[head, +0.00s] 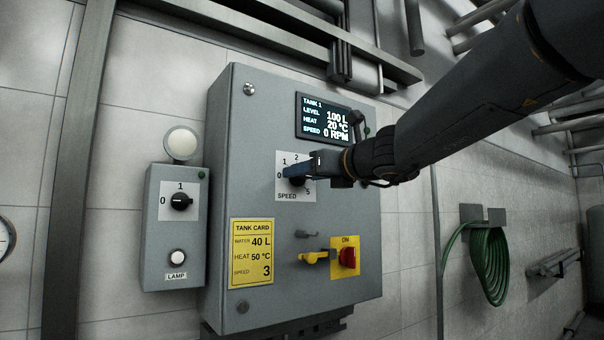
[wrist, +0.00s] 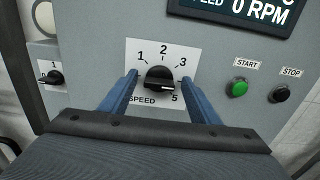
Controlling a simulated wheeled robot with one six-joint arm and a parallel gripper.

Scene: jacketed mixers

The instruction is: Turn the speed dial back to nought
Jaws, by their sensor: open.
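The speed dial (wrist: 160,78) is a black knob on a white scale plate (wrist: 146,50) marked SPEED. In the wrist view its white mark seems to point right, toward the part of the scale behind the right finger; the exact number cannot be read. The 1, 2, 3 and 5 show there. In the head view the 0 shows at the plate's left. My gripper (wrist: 160,92) is open, with one blue finger on each side of the dial; I cannot tell whether they touch it. In the head view my gripper (head: 300,170) covers much of the dial.
The display (head: 323,119) reads 100 L, 20 °C, 0 RPM. A green start button (wrist: 237,88) and black stop button (wrist: 280,94) sit right of the dial. Below are a yellow lever (head: 313,258), a red switch (head: 347,258) and a tank card (head: 252,253). A lamp box (head: 160,250) stands left.

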